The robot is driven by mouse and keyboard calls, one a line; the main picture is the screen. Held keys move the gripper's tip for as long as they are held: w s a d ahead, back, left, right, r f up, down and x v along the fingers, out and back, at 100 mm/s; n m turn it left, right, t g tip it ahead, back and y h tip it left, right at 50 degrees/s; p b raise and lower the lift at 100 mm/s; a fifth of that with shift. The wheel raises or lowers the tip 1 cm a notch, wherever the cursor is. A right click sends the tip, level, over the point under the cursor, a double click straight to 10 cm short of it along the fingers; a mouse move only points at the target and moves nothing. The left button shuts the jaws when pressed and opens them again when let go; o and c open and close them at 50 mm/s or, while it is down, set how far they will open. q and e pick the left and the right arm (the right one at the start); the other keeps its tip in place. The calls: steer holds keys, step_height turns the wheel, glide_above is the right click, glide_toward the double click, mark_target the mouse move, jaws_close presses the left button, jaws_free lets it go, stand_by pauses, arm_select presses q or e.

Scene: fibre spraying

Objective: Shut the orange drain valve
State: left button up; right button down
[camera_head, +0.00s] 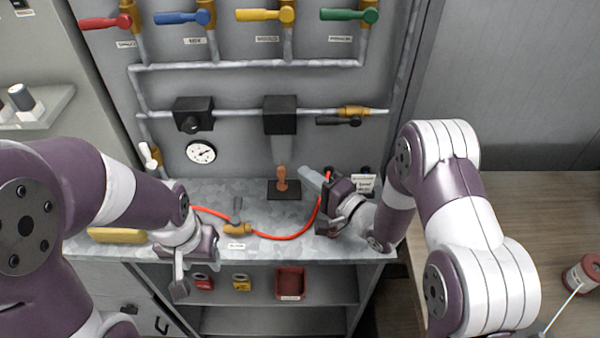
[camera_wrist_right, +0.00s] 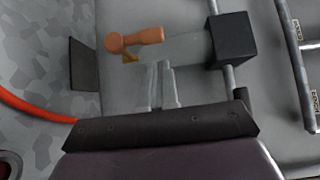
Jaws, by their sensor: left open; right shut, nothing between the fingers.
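The orange drain valve (camera_head: 282,179) is a small orange handle below a clear bowl (camera_head: 280,149), which hangs under a black block (camera_head: 280,114). In the right wrist view the orange handle (camera_wrist_right: 137,40) lies roughly in line with the bowl, with a bit of brass beside it. My right gripper (camera_head: 312,177) is shut and empty, just right of the handle. In the right wrist view its fingers (camera_wrist_right: 155,82) point at the bowl and handle; whether they touch cannot be told. My left gripper (camera_head: 180,284) is open and empty at the bench's front edge, away from the valve.
A black plate (camera_head: 284,192) lies below the drain. A gauge (camera_head: 201,152) and a black-handled valve (camera_head: 340,121) are nearby. Colored valve handles line the top.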

steer(key=shift+a, duration=1.1)
steer(key=shift+r, duration=0.1)
